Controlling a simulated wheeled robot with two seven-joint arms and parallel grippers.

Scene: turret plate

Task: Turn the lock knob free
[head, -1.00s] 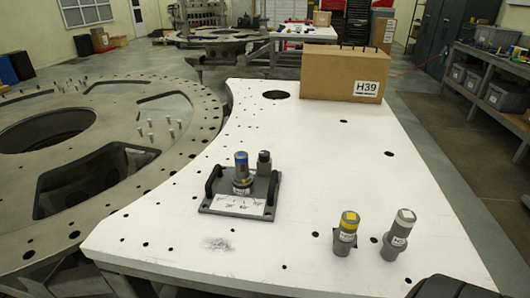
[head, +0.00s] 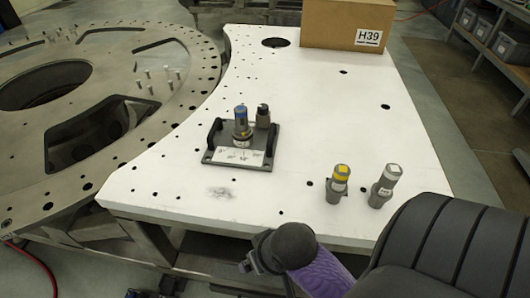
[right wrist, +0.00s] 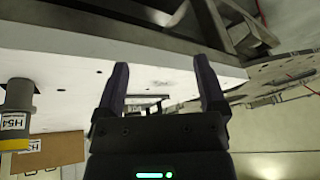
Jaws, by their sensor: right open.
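A dark fixture plate (head: 215,158) with two black handles lies on the white plate. On it stand a blue-topped grey cylinder (head: 241,124) and a shorter dark-topped knob-like cylinder (head: 263,116); I cannot tell for sure which is the lock knob. A white label with markings is at the fixture's front. In the right wrist view my right gripper (right wrist: 161,82) is open and empty, with the fixture (right wrist: 150,106) blurred and distant between its fingers. My left gripper is not in view.
A yellow-topped cylinder (head: 339,184) and a white-topped cylinder (head: 385,186) stand at the white plate's (head: 330,125) front right. A cardboard box (head: 340,24) marked H39 sits at the back. A large holed ring (head: 120,75) lies left. The plate between is clear.

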